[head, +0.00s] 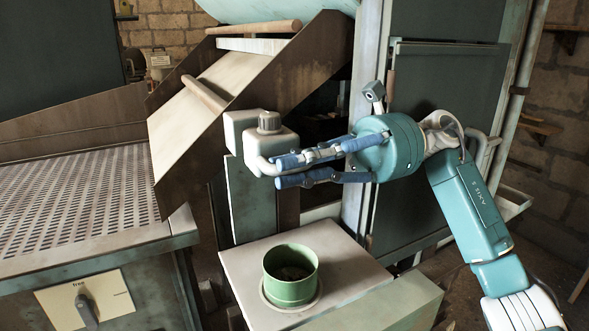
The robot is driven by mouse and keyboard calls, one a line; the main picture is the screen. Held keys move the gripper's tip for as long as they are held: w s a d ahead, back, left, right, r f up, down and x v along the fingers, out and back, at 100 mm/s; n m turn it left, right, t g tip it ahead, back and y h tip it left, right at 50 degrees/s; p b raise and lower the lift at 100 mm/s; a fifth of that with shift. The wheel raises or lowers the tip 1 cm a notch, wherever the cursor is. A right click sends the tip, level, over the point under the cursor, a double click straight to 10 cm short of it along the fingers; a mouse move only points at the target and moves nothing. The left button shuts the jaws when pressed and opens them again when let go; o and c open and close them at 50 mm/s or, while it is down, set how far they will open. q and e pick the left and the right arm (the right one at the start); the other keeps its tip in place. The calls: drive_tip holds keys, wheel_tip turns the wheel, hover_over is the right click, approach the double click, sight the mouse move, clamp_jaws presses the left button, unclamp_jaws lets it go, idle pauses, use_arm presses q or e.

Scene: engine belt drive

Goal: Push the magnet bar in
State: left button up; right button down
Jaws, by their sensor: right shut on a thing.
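A cream block housing (238,131) with a grey ribbed cap (269,122) on its front part sits at the lower right side of the slanted chute. A pale curved handle (262,166) shows at its front lower edge, and I take this as the end of the magnet bar. The bar's length is hidden in the housing. My right gripper (277,172) comes from the right, its blue fingers above and below this handle, shut on it. The fingers partly cover the handle. My left gripper is not in view.
A green round cup (291,277) stands on a pale plate (345,262) below the gripper. The steel chute (270,77) has wooden bars across it. A perforated table (85,200) is at left, with a knob panel (87,307) below. A dark cabinet (440,120) stands behind my arm.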

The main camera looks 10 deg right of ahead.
drive_tip(key=c, duration=2)
unclamp_jaws()
drive_tip(key=shift+d, duration=0.1)
drive_tip(key=shift+c, duration=0.2)
wheel_tip(320, 180, up, 10)
drive_tip(key=shift+f, duration=0.1)
drive_tip(key=shift+o, duration=0.2)
